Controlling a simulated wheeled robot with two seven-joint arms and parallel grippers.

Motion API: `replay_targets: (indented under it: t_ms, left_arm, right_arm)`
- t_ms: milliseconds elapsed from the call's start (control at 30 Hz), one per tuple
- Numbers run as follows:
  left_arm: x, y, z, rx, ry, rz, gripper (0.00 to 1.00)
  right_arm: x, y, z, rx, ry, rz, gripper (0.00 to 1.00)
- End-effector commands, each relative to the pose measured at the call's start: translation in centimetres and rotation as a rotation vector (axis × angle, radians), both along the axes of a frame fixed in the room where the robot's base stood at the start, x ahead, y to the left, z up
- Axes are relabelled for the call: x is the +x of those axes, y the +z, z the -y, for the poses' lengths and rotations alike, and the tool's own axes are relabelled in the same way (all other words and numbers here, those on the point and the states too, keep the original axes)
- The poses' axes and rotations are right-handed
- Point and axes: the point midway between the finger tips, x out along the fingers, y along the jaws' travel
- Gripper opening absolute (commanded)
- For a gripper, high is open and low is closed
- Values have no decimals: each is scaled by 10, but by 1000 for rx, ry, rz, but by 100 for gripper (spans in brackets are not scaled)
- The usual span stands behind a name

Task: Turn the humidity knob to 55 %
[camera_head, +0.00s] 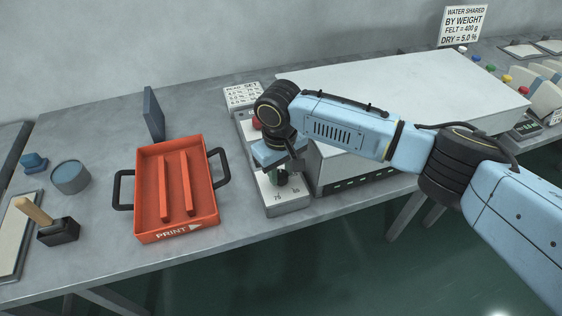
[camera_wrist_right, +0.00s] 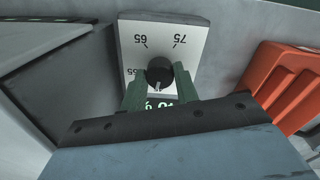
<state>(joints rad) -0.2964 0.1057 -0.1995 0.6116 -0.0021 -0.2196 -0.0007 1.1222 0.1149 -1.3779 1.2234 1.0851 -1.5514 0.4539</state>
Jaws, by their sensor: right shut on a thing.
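The humidity knob (camera_wrist_right: 159,71) is a dark round knob on a pale dial plate (camera_wrist_right: 195,38) with the marks 55, 65 and 75, upside down in the right wrist view. Its white pointer points toward the bottom of that view, away from 65 and 75. A green display (camera_wrist_right: 163,105) below it is partly covered, so its value cannot be read. My right gripper (camera_wrist_right: 160,82) has its two green fingers on either side of the knob, shut on it. In the head view my right gripper (camera_head: 281,176) is over the front of the control box (camera_head: 289,204). My left gripper is not in view.
An orange PRINT tray (camera_head: 177,228) with two bars stands left of the control box. A large white-topped box (camera_head: 420,85) stands close on its right, under my arm. A stamp with a wooden handle (camera_head: 37,213) and a round grey container (camera_head: 70,177) are farther left.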

Motion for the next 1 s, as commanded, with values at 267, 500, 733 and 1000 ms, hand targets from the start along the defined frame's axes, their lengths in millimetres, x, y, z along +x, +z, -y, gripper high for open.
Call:
replay_targets:
  t_ms: [267, 500, 733, 1000]
  left_arm:
    - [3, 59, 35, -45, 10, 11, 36]
    - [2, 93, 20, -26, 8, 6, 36]
    - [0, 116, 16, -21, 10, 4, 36]
    - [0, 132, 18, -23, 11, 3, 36]
  right_arm:
    - [-2, 6, -1, -1, -252, -8, 7]
    - [-2, 5, -1, -3, -480, -7, 7]
    - [-2, 3, -1, -3, -693, -6, 7]
    - [-1, 2, -1, -2, -894, -3, 7]
